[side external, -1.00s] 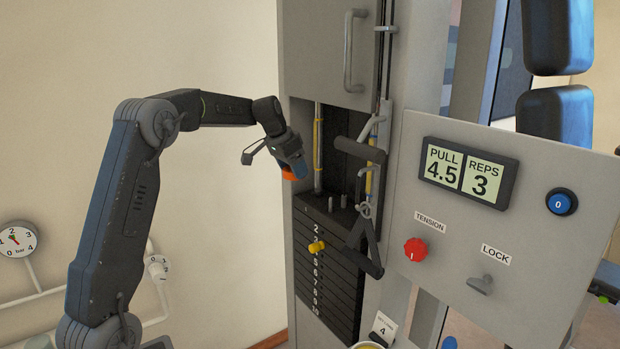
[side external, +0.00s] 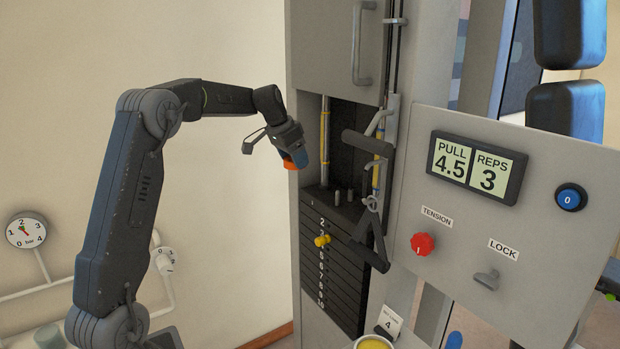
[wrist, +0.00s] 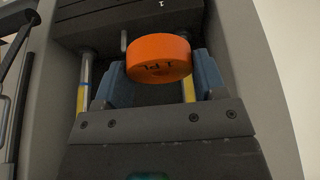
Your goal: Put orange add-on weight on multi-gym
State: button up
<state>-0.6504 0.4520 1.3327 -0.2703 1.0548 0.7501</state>
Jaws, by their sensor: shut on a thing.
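My gripper (side external: 295,158) is shut on the orange add-on weight (side external: 290,165), in front of the left edge of the multi-gym's open bay. In the wrist view the orange weight (wrist: 158,60) is a short disc with dark lettering, held between the blue fingers (wrist: 160,88). The multi-gym (side external: 306,240) has a dark weight stack (side external: 340,265) with numbered plates and a yellow selector pin (side external: 322,240). Short upright pegs (side external: 338,196) stand on the stack's top. The weight is above the stack's top and apart from it.
A guide rod (side external: 325,140) with a yellow section rises at the bay's left. The control panel (side external: 450,270) stands right.

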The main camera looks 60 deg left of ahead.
jog(key=s+d+f+m+h, duration=0.1)
jog(key=s+d+f+m, duration=0.1)
jog(key=d+f, duration=0.45)
jog(key=s+d+f+m, duration=0.1)
jog(key=s+d+f, duration=0.15)
jog(key=d, duration=0.75)
jog(key=s+d+f+m+h, duration=0.1)
jog(key=d+f+m, duration=0.1)
jog(key=d+f, duration=0.5)
jog(key=w+d+f+m+g+h, duration=0.1)
jog(key=d+f+m, duration=0.1)
jog(key=d, duration=1.7)
jog(key=w+d+f+m, duration=0.1)
jog(key=d+f+m, duration=0.15)
jog(key=d, duration=1.65)
jog(key=shift+n, duration=0.25)
jog(key=f, duration=1)
jog(key=shift+w, duration=0.2)
jog(key=shift+f, duration=0.15)
